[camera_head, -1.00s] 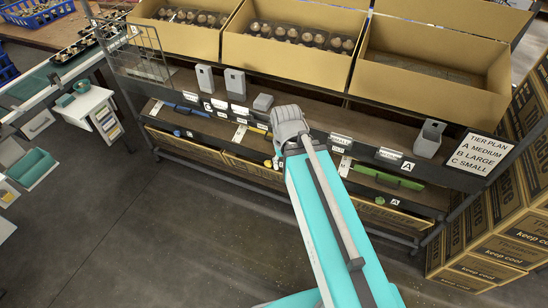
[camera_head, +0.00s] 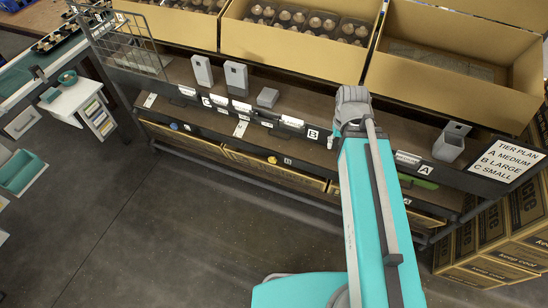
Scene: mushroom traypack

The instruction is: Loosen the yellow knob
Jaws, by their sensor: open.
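The small yellow knob (camera_head: 272,160) is on the lower front of the rack, left of my arm and below the shelf edge. It is tiny in this view, so I cannot tell how it is turned. My teal arm rises from the bottom to a grey joint (camera_head: 352,105) in front of the rack, right of the knob. My gripper does not show; it seems hidden behind or below the arm. I see nothing touching the knob.
A blue knob (camera_head: 174,126) sits further left on the same lower front. Open cartons (camera_head: 300,50) with mushroom trays stand on top. Grey holders (camera_head: 236,77) and label cards line the shelf. Stacked boxes (camera_head: 500,238) stand right. The floor (camera_head: 190,215) in front is clear.

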